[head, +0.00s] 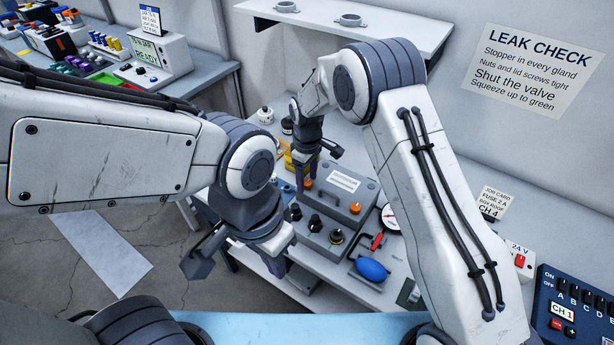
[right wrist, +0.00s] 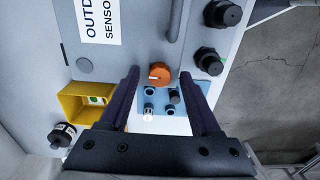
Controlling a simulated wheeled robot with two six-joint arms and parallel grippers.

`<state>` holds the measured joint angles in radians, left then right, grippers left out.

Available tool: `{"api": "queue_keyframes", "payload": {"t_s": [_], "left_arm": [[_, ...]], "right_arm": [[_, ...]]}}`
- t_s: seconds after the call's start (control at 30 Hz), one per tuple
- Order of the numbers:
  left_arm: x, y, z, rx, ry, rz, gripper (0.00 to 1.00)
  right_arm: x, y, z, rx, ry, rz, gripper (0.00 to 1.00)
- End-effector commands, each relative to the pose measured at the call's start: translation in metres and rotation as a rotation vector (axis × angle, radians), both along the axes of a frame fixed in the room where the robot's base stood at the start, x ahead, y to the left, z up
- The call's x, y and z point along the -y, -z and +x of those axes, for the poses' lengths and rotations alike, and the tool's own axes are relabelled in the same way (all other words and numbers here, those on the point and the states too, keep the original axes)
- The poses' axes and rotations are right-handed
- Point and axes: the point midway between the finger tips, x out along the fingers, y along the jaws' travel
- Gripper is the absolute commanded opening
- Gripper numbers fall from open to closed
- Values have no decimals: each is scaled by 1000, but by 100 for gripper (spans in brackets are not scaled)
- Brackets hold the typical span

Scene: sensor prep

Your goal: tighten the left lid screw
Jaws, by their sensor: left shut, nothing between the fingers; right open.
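The grey sensor box (head: 363,190) with a white label stands on the workbench. An orange lid screw (head: 307,184) sits at its left end, and a second orange screw (head: 355,208) sits at its right. My right gripper (head: 307,175) points down over the left screw. In the right wrist view the left screw (right wrist: 160,74), with a white mark, lies between the spread, empty fingers of my right gripper (right wrist: 163,78). I cannot tell how tight the screw is. My left gripper (head: 277,268) is shut and empty, low in front of the box.
Black gland nuts (head: 315,223) line the box's near side. A gauge (head: 391,217), a red-handled valve (head: 377,241) and a blue bulb (head: 371,269) lie to the right. A yellow holder (right wrist: 85,103) and a blue tray (right wrist: 182,124) are near the left screw.

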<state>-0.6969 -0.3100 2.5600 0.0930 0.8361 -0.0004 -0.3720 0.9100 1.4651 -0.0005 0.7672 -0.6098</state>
Motion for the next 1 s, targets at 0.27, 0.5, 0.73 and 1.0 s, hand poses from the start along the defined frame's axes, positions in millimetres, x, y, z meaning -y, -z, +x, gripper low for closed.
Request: {"api": "queue_keyframes", "payload": {"t_s": [0.27, 0.5, 0.73, 1.0], "left_arm": [[0, 0, 0, 0, 0, 0, 0], [0, 0, 0, 0, 0, 0, 0], [0, 0, 0, 0, 0, 0, 0], [0, 2, 0, 0, 0, 0, 0]], "right_arm": [[0, 2, 0, 1, 0, 1, 64], [0, 2, 0, 1, 0, 1, 0], [0, 2, 0, 1, 16, 1, 0], [0, 2, 0, 1, 132, 1, 0]]}}
